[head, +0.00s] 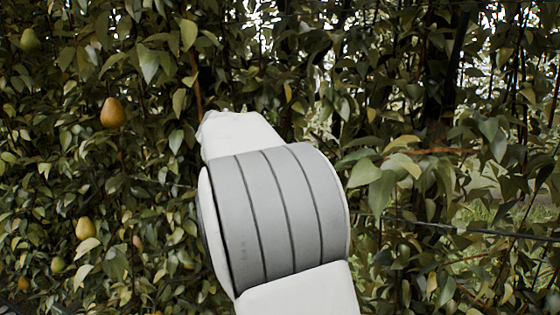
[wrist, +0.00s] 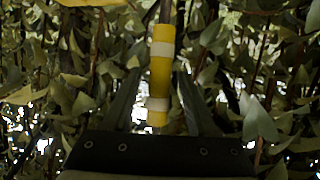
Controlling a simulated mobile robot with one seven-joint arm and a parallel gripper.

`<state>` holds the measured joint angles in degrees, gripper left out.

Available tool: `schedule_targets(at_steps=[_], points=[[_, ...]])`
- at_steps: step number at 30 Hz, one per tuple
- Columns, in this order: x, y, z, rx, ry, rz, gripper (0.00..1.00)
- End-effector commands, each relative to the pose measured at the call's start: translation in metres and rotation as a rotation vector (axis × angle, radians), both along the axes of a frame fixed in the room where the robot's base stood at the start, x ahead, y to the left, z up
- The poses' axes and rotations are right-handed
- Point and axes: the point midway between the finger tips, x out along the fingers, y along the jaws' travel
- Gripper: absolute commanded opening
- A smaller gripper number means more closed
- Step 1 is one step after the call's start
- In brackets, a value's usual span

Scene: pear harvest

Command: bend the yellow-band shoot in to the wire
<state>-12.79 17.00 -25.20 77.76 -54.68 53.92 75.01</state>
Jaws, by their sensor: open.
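The yellow band (wrist: 160,75) with pale stripes stands near upright in the middle of the wrist view, on a thin brown shoot (wrist: 166,12) that continues above it. My gripper (wrist: 161,88) is open, with one dark finger on each side of the band. Gaps show between the fingers and the band, and I cannot tell whether either touches it. In the head view my arm hides the gripper and the band. A thin dark line that looks like the wire (head: 450,228) runs across the right side.
Dense pear foliage (head: 400,95) fills both views. Ripe pears hang at the left, one orange-yellow pear (head: 113,112) high and another yellow pear (head: 86,229) lower. A green pear (head: 30,40) hangs at the top left. A brown branch (head: 435,151) crosses right of my arm.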

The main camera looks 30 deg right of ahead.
Motion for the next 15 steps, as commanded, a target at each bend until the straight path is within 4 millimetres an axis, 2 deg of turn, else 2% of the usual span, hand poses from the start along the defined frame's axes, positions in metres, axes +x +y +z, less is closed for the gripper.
schedule_targets(at_steps=[7,15], points=[[-0.006,0.014,0.005,0.000,-0.003,0.003,0.58],[-0.032,0.065,0.030,0.001,-0.004,0.005,0.58]])
